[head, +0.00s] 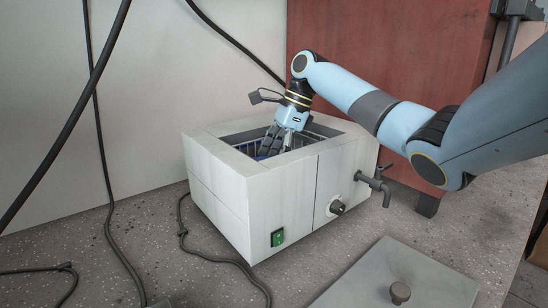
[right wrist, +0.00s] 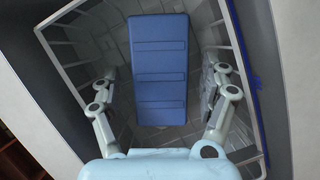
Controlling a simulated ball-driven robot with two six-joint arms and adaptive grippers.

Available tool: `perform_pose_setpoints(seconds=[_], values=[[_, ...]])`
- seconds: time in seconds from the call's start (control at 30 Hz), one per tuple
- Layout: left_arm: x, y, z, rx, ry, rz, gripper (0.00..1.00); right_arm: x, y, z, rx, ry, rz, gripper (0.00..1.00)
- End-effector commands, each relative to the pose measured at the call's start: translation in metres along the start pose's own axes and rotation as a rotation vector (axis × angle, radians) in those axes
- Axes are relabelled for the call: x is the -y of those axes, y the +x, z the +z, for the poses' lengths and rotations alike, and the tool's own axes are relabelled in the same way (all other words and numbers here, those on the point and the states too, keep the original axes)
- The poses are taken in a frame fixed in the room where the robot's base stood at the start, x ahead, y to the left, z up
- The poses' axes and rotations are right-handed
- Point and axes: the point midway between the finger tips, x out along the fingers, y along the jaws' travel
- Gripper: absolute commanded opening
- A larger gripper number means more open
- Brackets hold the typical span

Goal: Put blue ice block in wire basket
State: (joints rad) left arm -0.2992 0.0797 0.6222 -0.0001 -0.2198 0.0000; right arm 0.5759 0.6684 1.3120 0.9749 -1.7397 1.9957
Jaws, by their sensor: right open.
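The blue ice block (right wrist: 160,65) is a flat ribbed slab in the right wrist view. It lies inside the wire basket (right wrist: 68,75), over the grid floor. My right gripper (head: 271,146) reaches down into the open top of the white bath. Its fingers are open, one on each side of the block, with visible gaps between them and it. In the head view a little blue shows by the fingers, but I cannot tell whether it is block or basket. My left gripper is not in view.
The basket sits in a white box-shaped bath (head: 228,198) with a drain tap (head: 375,182) and knob on its sides. A grey lid (head: 385,275) lies on the bench at the front right. Black cables (head: 102,165) hang and trail at the left.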

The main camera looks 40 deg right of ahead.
Motion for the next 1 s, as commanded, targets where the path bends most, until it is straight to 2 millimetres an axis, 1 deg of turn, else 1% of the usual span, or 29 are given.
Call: perform_pose_setpoints(seconds=[0.17,0.27,0.37,0.5,0.6,0.7,0.83,1.0], values=[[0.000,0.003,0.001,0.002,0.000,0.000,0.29,0.000,-0.001,0.000,0.000,-0.001,-0.001,0.79],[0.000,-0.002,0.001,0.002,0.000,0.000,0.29,0.001,-0.014,0.001,0.000,0.000,-0.002,0.79],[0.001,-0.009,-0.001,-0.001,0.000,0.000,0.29,0.001,-0.035,0.001,-0.001,0.000,-0.004,0.79],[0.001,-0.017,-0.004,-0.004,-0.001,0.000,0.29,0.001,-0.069,0.002,0.000,-0.001,-0.005,0.79],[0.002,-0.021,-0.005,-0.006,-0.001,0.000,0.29,0.001,-0.089,0.001,0.000,0.000,-0.003,0.79],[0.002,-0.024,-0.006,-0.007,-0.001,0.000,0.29,0.001,-0.105,0.001,0.000,0.000,-0.003,0.79],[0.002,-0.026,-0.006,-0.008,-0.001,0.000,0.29,0.000,-0.118,0.001,0.000,0.001,-0.001,0.79],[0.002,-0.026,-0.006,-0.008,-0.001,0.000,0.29,0.000,-0.122,0.001,0.000,0.001,0.000,0.79]])
